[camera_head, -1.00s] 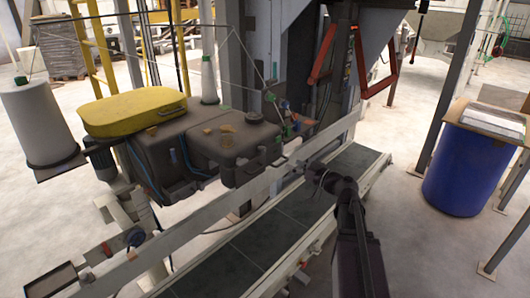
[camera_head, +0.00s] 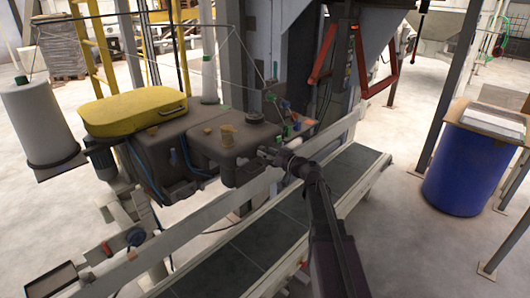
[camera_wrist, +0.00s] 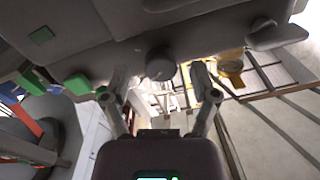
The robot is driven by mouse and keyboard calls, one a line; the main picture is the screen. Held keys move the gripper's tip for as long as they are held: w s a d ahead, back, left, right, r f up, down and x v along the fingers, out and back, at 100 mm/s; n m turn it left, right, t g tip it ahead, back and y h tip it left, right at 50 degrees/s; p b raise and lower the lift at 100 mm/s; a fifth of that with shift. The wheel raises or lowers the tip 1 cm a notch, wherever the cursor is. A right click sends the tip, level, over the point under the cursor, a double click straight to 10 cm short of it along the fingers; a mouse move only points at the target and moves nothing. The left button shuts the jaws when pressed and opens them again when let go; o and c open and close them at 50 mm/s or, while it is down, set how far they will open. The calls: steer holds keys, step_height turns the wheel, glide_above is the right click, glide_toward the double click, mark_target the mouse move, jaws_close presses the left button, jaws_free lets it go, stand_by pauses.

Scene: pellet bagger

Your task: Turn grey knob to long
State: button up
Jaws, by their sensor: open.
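The grey knob (camera_wrist: 160,64) is a dark round knob on the edge of the grey machine housing (camera_wrist: 70,48) in the wrist view. My gripper (camera_wrist: 162,78) is open, with one finger on each side of the knob. Whether the fingers touch it cannot be told. In the head view my gripper (camera_head: 264,155) is at the right front of the grey sewing machine body (camera_head: 222,143). The knob cannot be made out there. No "long" marking is legible.
Green parts (camera_wrist: 77,84) sit left of the knob on the housing. A yellow cover (camera_head: 135,110) tops the machine. A white thread cone (camera_head: 40,125) stands left. A conveyor (camera_head: 255,245) runs below my arm. A blue drum (camera_head: 462,170) stands right.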

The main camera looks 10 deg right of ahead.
steer(key=shift+w+a, duration=0.25)
steer(key=shift+w, duration=0.1)
jaws_close()
steer(key=shift+m, duration=0.3)
steer(key=m, duration=0.3)
steer(key=shift+m, duration=0.4)
steer(key=m, duration=0.4)
steer(key=shift+m, duration=0.4)
